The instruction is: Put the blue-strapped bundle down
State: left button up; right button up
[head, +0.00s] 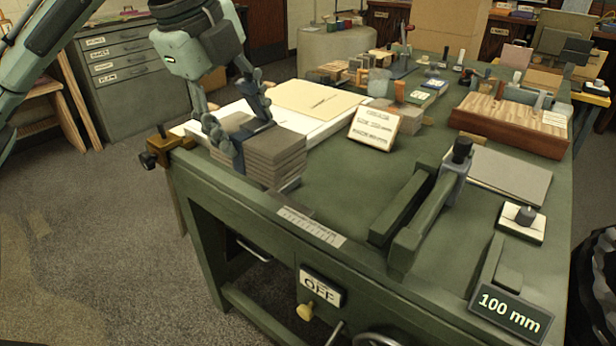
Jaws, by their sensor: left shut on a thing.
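The blue-strapped bundle (272,165) is a stack of grey boards with a dark blue strap around it. It is at the front left corner of the green table (340,215), level, and I cannot tell whether its underside touches the top. My left gripper (241,131) comes down from above and is shut on the bundle at the strap. Its fingers hide part of the strap and the upper board. My right gripper is not in view.
A white board with a cream sheet (318,99) lies behind the bundle. A small sign (374,128) stands right of it. A ruler plate (311,227) lies along the front edge. A green clamp-like fixture (425,215) and a "100 mm" display (510,312) are farther right. Bare green top lies between bundle and fixture.

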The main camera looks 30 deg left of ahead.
pick_arm(q)
jog(key=w+d+f, duration=0.2)
jog(key=w+f, duration=0.1)
jog(key=w+d+f, duration=0.2)
jog(key=w+f, duration=0.1)
jog(key=f, duration=0.1)
jog(key=w+d+f, duration=0.2)
jog(key=w+f, duration=0.1)
jog(key=shift+w+f, duration=0.4)
jog(key=shift+f, duration=0.55)
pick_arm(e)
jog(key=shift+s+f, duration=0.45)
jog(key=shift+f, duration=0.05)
